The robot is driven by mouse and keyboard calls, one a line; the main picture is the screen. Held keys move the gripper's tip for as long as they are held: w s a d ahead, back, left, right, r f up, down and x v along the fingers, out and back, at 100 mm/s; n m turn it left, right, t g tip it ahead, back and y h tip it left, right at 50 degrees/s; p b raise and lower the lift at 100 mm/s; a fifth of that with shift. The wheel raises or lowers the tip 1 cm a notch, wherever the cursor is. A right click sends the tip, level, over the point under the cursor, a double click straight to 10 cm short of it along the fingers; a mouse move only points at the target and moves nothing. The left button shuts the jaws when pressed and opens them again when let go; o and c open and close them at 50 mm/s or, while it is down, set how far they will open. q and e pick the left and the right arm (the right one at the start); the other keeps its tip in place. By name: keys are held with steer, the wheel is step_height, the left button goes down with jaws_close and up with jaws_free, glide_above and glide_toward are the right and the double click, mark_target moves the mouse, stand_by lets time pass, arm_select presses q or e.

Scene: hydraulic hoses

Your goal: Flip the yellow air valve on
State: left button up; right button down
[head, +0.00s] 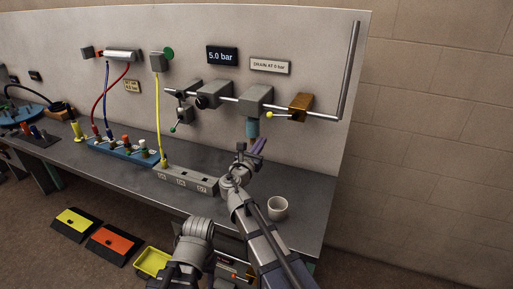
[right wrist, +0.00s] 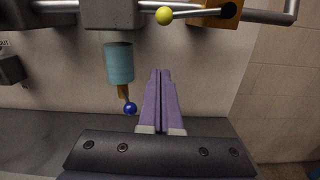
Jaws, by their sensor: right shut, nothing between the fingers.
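The yellow air valve is an orange-brown block (head: 300,107) at the right end of the grey wall pipe. Its lever ends in a yellow ball (head: 269,115) and points left, roughly along the pipe. In the right wrist view the yellow ball (right wrist: 164,15) and block (right wrist: 222,14) show at the top edge, the block partly cut off. My right gripper (head: 260,145) is shut and empty, its purple fingers (right wrist: 160,76) below the valve and apart from it. My left gripper does not show.
A teal bowl (right wrist: 119,62) with a blue knob (right wrist: 130,108) hangs just left of my right fingers. A white cup (head: 278,208) stands on the bench at right. A pressure display (head: 222,55) reads 5.0 bar.

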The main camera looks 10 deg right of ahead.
steer(key=w+d+r+p, duration=0.3)
steer(key=r+p, duration=0.1)
steer(key=shift+w, duration=0.4)
steer(key=shift+r, duration=0.1)
steer(key=shift+w+a+r+p, duration=0.15)
steer(key=shift+a+r+p, duration=0.15)
steer(key=shift+r+p, duration=0.55)
